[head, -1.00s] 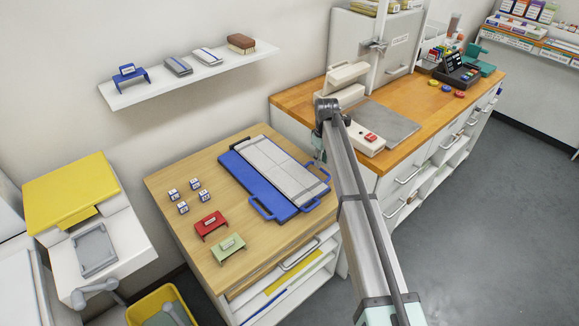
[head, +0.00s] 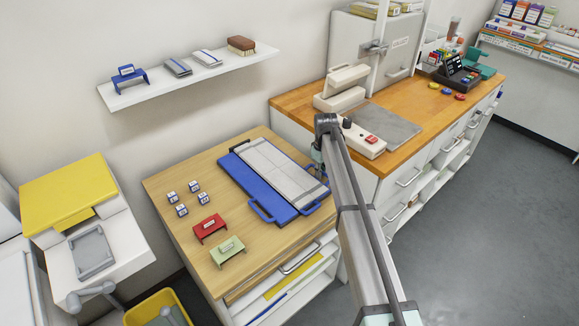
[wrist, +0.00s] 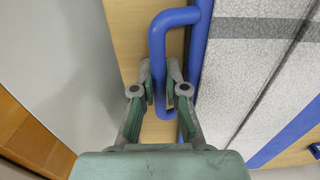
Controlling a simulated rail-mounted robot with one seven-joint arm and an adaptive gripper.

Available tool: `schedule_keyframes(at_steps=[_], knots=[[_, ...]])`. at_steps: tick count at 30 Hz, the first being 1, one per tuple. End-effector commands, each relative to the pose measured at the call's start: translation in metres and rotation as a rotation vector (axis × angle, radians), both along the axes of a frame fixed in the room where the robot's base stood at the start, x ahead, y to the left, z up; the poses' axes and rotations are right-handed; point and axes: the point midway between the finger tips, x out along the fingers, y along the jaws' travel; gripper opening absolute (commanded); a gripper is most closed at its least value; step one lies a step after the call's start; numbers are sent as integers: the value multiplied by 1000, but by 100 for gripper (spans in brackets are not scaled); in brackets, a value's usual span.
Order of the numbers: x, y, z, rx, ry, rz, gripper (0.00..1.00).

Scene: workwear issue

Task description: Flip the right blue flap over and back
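The blue folding board (head: 262,188) lies flat on the light wooden table, with a pale grey garment (head: 275,165) spread over it. In the wrist view the garment (wrist: 255,75) covers most of the panel beside a blue edge strip (wrist: 198,60). A blue loop handle (wrist: 158,48) sticks out from that edge. My gripper (wrist: 160,78) has one finger on each side of the handle's bar. A narrow gap shows between the bar and the right finger; contact on the left is unclear. In the head view my arm hides the gripper and this handle.
Small labelled blocks (head: 181,210), a red stand (head: 209,228) and a green stand (head: 228,250) sit on the table left of the board. A wooden counter (head: 405,150) with a white press (head: 342,98) is close behind my arm. A wall shelf (head: 195,76) hangs above.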

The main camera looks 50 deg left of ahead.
Motion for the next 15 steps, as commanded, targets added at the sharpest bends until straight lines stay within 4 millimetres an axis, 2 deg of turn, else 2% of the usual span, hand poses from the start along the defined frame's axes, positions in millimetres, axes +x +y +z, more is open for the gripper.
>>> schedule_keyframes(at_steps=[9, 15], knots=[[1, 0, 2, 1, -2, -2, 0], [0, 0, 17, 2, -2, -2, 0]])
